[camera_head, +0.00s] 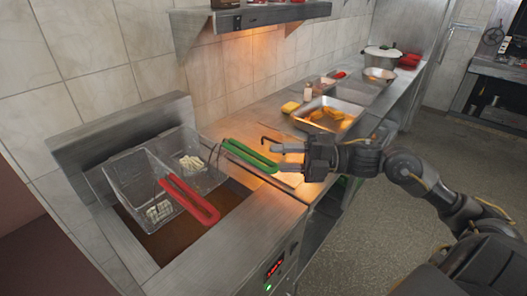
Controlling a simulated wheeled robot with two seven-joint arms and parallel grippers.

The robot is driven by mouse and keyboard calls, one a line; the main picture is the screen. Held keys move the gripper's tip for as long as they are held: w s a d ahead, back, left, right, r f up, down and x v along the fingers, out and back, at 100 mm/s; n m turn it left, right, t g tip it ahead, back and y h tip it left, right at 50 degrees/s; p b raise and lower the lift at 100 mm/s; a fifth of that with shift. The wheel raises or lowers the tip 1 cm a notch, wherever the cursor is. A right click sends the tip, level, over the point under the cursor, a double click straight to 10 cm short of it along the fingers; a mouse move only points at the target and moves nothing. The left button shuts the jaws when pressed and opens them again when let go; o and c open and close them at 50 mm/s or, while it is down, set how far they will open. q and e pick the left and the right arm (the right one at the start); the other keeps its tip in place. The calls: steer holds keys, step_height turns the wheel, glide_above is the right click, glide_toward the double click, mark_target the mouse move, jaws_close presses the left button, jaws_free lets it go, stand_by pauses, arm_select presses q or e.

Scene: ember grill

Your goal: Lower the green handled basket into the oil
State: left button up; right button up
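The green handled basket (207,178) is a wire basket with pale fries in it, at the back right of the fryer. Its green handle (248,156) points right, toward my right gripper. My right gripper (280,158) is open, its two fingers apart, close to the free end of the green handle. I cannot tell whether they touch. The brown oil (185,236) shows in the fryer vat below and in front of the baskets. The basket appears raised above the oil. My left gripper is not in view.
A second wire basket with a red handle (190,198) stands beside it on the left, also holding fries. A steel tray of golden food (330,118) and a yellow sponge-like block (290,107) are on the counter. A shelf (255,15) overhangs the wall. The floor at right is clear.

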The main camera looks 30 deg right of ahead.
mark_target(264, 157)
steer(key=p+x, duration=0.1)
steer(key=x, duration=0.2)
steer(key=shift+w+a+r, duration=0.15)
steer(key=shift+a, duration=0.05)
steer(key=shift+w+a, duration=0.2)
steer(key=shift+a, duration=0.25)
jaws_close()
steer(key=shift+r+p, duration=1.85)
steer(key=shift+r, duration=0.55)
steer(key=shift+f, duration=0.1)
